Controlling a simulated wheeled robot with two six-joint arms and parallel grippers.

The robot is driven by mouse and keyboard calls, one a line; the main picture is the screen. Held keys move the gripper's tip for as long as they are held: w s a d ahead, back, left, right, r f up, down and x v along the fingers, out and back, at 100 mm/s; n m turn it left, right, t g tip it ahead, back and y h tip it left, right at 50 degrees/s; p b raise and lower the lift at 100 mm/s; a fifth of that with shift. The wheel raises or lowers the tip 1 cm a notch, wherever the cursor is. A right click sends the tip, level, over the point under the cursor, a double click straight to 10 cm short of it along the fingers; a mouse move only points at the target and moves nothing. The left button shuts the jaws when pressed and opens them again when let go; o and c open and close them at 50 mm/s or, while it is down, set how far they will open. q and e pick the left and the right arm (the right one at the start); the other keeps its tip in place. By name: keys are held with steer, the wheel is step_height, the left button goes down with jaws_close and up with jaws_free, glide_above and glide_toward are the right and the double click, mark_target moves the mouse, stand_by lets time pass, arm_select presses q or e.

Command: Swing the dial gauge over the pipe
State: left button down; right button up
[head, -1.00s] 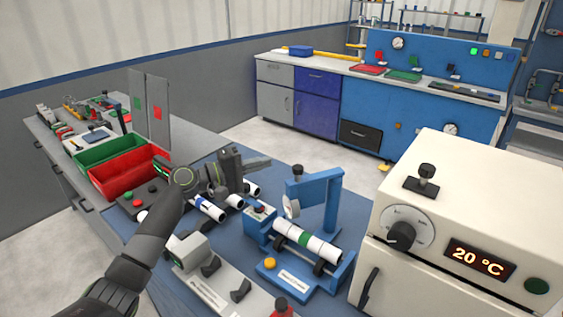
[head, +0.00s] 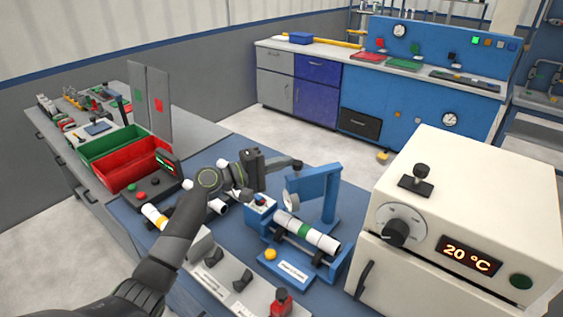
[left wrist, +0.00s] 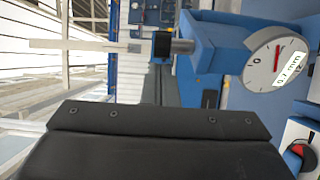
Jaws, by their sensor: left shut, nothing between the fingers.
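The dial gauge (head: 291,200) hangs from the left end of a blue swing arm (head: 316,185) with a dark knob (head: 298,164) on top. In the picture it is just above the left end of the white pipe with a green band (head: 305,231), which lies on a blue stand; I cannot tell whether it is directly over it. The left wrist view shows the gauge face (left wrist: 277,60) and knob (left wrist: 161,46) close by. My left gripper (head: 284,163) is shut and empty, its tips beside the knob; contact is unclear. My right gripper is not in view.
A white oven (head: 465,215) stands close at the right. Other pipes (head: 155,216) lie around my left forearm. A red bin (head: 135,162) and a green bin (head: 112,143) are at the left. A grey fixture (head: 235,275) is in front.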

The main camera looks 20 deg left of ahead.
mark_target(296, 167)
arm_select(q)
steer(key=s+d+n+t+y+p, duration=0.1)
steer(key=p, duration=0.2)
steer(key=s+d+n+t+y+p, duration=0.1)
steer(key=s+y+p, duration=0.1)
steer(key=p, duration=0.1)
steer(key=shift+d+r+n+p, duration=0.15)
steer(key=shift+r+n+p, duration=0.15)
steer(key=shift+p, duration=0.05)
steer(key=shift+s+d+f+n+t+y+p, duration=0.1)
steer(key=shift+s+d+n+t+y+p, duration=0.1)
steer(key=shift+d+n+t+y+p, duration=0.15)
steer(key=shift+s+d+f+p, duration=0.15)
steer(key=shift+s+d+p, duration=0.1)
steer(key=shift+s+d, duration=0.35)
steer(key=shift+s+d+f+p, duration=0.15)
steer(key=shift+s+d+p, duration=0.2)
steer(key=shift+d, duration=0.3)
steer(key=shift+s, duration=0.1)
